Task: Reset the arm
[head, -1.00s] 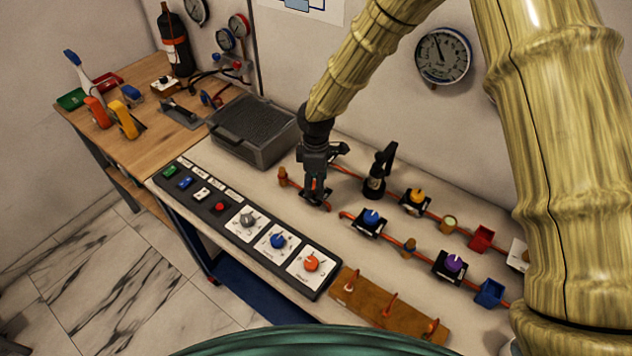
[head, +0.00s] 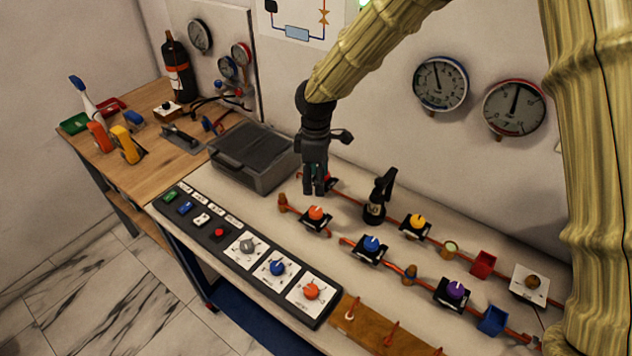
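My gripper (head: 314,190) hangs pointing down over the light bench, at the end of my pale, bamboo-like arm. It is raised above and a little behind the orange-knobbed valve (head: 316,214), apart from it. Nothing shows between its fingers, which look close together; I cannot tell whether a gap remains. Part of a red thing behind the fingers is mostly hidden.
The bench holds a control panel (head: 245,246), a dark grey case (head: 252,158), a black lever valve (head: 377,198), a blue-knobbed valve (head: 371,245) and a purple-knobbed valve (head: 454,291). Gauges (head: 440,83) hang on the wall. A wooden table (head: 150,148) stands left.

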